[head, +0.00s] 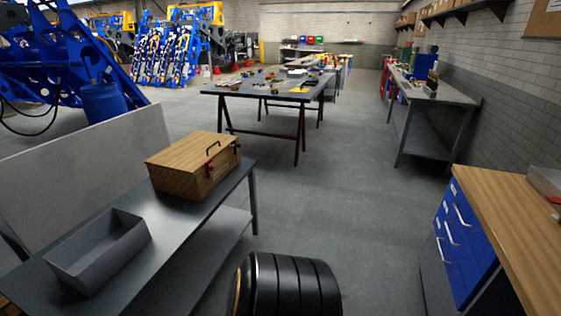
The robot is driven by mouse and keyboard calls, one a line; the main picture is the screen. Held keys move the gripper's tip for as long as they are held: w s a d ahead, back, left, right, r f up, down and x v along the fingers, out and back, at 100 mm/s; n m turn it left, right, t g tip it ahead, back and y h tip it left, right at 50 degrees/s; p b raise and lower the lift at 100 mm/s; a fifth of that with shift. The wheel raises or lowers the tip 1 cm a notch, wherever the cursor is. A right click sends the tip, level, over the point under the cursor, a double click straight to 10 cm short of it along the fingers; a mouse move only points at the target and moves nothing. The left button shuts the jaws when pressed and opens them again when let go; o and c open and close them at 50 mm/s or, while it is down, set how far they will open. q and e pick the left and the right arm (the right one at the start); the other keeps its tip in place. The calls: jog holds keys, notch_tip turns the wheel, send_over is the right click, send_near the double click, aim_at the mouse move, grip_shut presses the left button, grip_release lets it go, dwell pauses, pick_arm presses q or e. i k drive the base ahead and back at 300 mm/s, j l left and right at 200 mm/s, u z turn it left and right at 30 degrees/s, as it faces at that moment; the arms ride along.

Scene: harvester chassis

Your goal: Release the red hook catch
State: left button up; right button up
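A wooden box (178,172) with a closed lid sits at the far end of the grey metal table on the left. A black handle (213,147) is also on that side. The catch is too small to tell whether it is hooked. Neither of my grippers is in view.
A grey open bin (100,262) stands on the same table (185,232), nearer than the box. A pale panel (75,170) rises behind them. A wood-topped blue drawer cabinet (462,235) is at right.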

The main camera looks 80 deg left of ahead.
aim_at(212, 168)
jog(key=u, duration=3.35)
jog(key=i+l+u, duration=0.15)
jog(key=u, duration=0.8)
jog(key=i+l+u, duration=0.15)
jog(key=l, duration=0.3)
jog(key=i+l+u, duration=0.15)
jog(key=l, duration=0.3)
jog(key=i+l+u, duration=0.15)
jog(key=l, duration=0.3)
jog(key=i+l+u, duration=0.15)
jog(key=l, duration=0.3)
jog(key=l+u, duration=0.15)
jog(key=l, duration=0.35)
